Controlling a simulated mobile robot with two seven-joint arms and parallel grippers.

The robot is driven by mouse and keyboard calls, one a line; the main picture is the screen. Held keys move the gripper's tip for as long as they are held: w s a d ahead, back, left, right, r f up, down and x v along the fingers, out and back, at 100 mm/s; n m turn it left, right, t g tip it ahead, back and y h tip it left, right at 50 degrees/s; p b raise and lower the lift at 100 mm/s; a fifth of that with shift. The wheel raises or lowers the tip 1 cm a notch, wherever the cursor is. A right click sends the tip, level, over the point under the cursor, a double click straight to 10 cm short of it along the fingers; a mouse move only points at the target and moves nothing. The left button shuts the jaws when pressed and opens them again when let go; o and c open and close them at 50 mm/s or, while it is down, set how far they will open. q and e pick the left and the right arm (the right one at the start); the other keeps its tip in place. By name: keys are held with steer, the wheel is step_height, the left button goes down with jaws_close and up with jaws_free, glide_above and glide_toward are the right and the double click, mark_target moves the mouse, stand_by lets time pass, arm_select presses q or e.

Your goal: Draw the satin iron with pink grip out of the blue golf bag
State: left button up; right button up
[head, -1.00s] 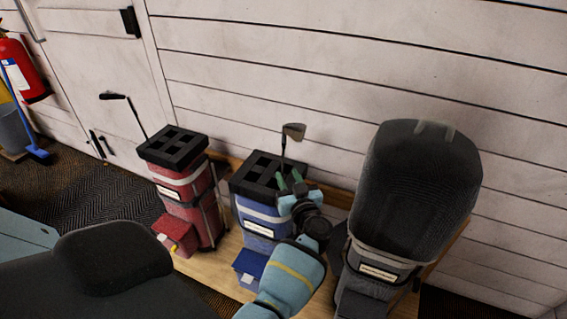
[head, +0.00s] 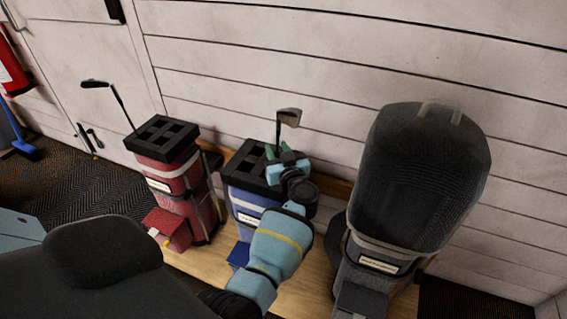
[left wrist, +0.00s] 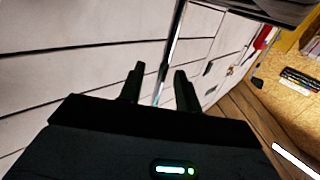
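The satin iron (head: 289,117) stands head-up out of the black divided top of the blue golf bag (head: 245,202), its thin shaft upright. Its pink grip is hidden inside the bag. My left gripper (head: 279,151) is over the bag's right rim, just below the iron's head. In the left wrist view, the shaft (left wrist: 168,60) runs between the two dark fingers (left wrist: 157,88), with gaps showing, so the gripper looks open around it. My right gripper is not in view.
A red golf bag (head: 173,176) with another club (head: 118,100) stands left on the wooden platform. A grey, hooded golf bag (head: 385,240) stands close on the right. The white plank wall (head: 330,60) is just behind the bags.

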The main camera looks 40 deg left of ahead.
arm_select(q)
steer(key=shift+b+x, duration=0.35)
steer(key=shift+x, duration=0.5)
steer(key=shift+w+a, duration=0.15)
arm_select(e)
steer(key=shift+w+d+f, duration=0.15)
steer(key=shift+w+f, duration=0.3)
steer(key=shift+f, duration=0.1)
arm_select(q)
jaws_close()
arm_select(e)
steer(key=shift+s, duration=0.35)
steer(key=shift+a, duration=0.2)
